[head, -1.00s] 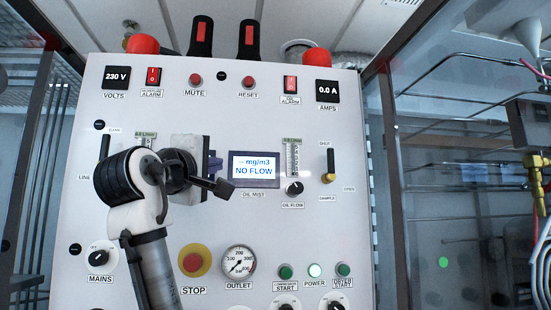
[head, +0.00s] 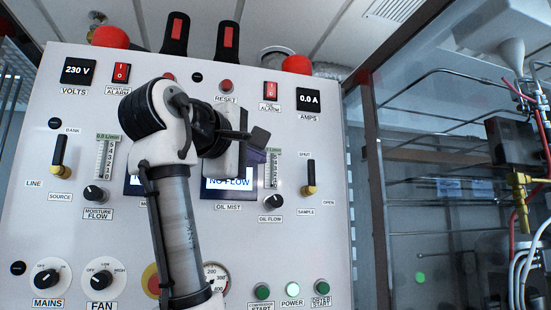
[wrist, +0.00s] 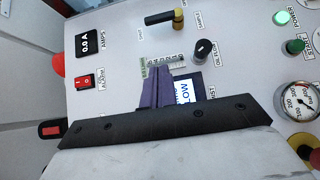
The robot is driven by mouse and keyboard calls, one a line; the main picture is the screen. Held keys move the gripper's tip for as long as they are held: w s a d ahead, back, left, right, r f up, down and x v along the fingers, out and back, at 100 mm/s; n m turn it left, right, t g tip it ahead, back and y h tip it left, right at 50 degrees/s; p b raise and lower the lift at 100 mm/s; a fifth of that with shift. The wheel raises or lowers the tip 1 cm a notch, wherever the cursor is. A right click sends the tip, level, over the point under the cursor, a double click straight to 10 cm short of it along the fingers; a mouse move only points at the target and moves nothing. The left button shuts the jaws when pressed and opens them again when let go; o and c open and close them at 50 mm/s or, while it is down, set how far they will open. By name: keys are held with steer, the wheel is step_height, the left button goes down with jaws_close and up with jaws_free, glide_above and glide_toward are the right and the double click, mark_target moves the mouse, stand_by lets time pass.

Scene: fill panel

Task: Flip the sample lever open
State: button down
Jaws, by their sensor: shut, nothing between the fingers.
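The sample lever (head: 310,175) is on the right side of the panel, with a black handle pointing up towards SHUT and a brass base. The SAMPLE label is below it and OPEN to its lower right. It also shows at the top of the wrist view (wrist: 160,19), with its handle pointing left in that picture. My gripper (head: 256,157) is in front of the oil mist display, left of the lever and apart from it. In the wrist view, its purple fingers (wrist: 160,75) are together and empty, near the oil flow gauge.
The oil flow gauge (head: 275,168) and oil flow knob (head: 274,202) stand between my gripper and the lever. A similar bank lever (head: 59,155) is at the far left. Pipes and hoses (head: 519,190) are right of the panel.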

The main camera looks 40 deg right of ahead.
mark_target(311, 176)
steer(key=p+x, duration=0.4)
steer(key=x, duration=0.4)
steer(key=shift+w+d+r, duration=0.1)
steer(key=shift+d+r, duration=0.05)
steer(key=shift+d, duration=0.25)
steer(key=d, duration=0.1)
steer(key=s+d+p, duration=0.1)
steer(key=d, duration=0.1)
steer(key=shift+s, duration=0.2)
steer(key=shift+s+d, duration=0.2)
steer(key=shift+d, duration=0.2)
